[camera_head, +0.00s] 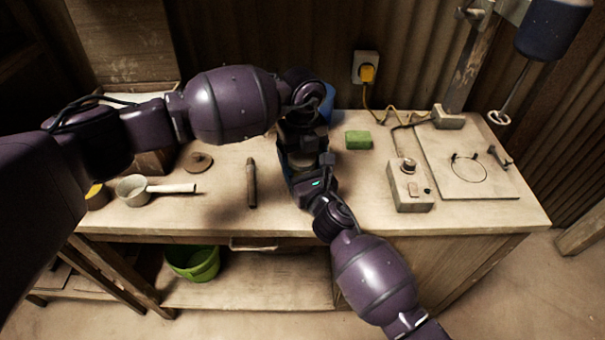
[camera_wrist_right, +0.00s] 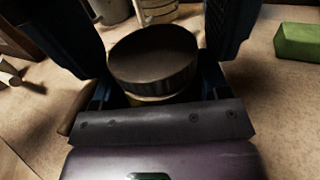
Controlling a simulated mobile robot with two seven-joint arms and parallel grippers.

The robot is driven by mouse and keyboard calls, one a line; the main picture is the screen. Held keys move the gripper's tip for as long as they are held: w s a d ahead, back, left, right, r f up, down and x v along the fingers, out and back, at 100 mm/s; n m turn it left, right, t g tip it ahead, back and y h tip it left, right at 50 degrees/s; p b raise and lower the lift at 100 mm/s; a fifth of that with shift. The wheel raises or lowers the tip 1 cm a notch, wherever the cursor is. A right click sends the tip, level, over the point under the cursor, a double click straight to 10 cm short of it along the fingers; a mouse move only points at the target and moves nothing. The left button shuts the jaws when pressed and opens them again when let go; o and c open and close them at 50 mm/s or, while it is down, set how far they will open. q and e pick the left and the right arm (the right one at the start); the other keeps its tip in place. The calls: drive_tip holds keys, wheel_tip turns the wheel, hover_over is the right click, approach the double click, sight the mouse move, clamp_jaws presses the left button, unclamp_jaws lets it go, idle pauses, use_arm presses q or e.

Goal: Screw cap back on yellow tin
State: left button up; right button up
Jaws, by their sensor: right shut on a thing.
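A dark round cap (camera_wrist_right: 153,58) with a ridged edge shows in the right wrist view. It sits over a pale yellowish body, the yellow tin (camera_wrist_right: 150,99), of which only a thin strip shows. Whether the cap is threaded on cannot be told. My right gripper (camera_head: 304,170) reaches in low from the front and is shut on the tin below the cap. My left gripper (camera_head: 304,142) comes down from above at the same spot. Its fingertips are mostly hidden in the head view, and I cannot tell whether they touch the cap.
A wooden stick (camera_head: 251,183), round lid (camera_head: 198,162) and white-handled pan (camera_head: 135,190) lie to the left. A green block (camera_head: 358,140) lies right of the grippers. A control box (camera_head: 408,187) and board (camera_head: 470,165) fill the right side. The front middle is clear.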

use_arm(q)
drive_tip(key=c, duration=0.9)
drive_tip(key=shift+o, duration=0.2)
drive_tip(key=m, duration=0.7)
drive_tip(key=o, duration=1)
drive_tip(key=shift+s+d, duration=0.1)
